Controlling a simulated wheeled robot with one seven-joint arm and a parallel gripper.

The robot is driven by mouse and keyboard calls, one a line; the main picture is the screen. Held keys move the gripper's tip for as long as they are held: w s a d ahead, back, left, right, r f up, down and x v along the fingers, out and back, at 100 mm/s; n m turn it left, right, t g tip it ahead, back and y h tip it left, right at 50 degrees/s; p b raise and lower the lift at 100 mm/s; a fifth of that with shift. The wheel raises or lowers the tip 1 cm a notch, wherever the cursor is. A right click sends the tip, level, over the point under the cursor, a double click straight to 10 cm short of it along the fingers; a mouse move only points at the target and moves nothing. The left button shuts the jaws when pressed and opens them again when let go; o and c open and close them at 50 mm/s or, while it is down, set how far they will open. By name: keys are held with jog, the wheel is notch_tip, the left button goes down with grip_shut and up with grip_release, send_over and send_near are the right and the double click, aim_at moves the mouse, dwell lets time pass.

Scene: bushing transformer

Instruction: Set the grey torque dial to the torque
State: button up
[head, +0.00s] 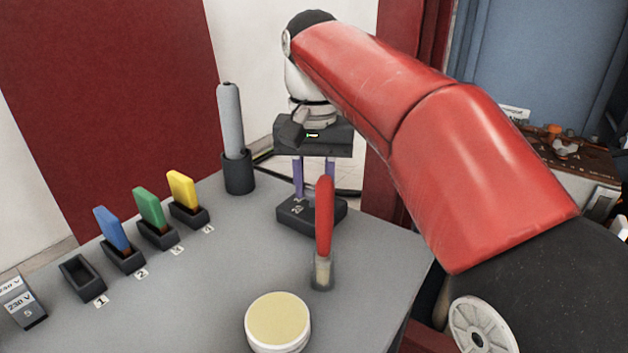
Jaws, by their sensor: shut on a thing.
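A dark block with white markings, one reading like "20" (297,210), sits near the back right edge of the grey table. My gripper (313,196) points straight down over this block, its two purple fingers reaching its top. The fingers stand a little apart and are shut on the torque dial at the block's top. The dial itself is small and mostly hidden, so its pointer and exact setting cannot be read.
A red-handled tool (324,220) stands upright close in front of the block. A grey cylinder (230,120) stands in a black holder. Blue (111,230), green (148,208) and yellow (182,190) pieces stand in slots at left. A round cream-topped tin (278,322) is in front.

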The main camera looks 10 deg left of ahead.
aim_at(314, 190)
dwell(0.4)
jog(key=o, duration=1)
jog(key=shift+c, duration=0.2)
jog(key=shift+r, duration=3.95)
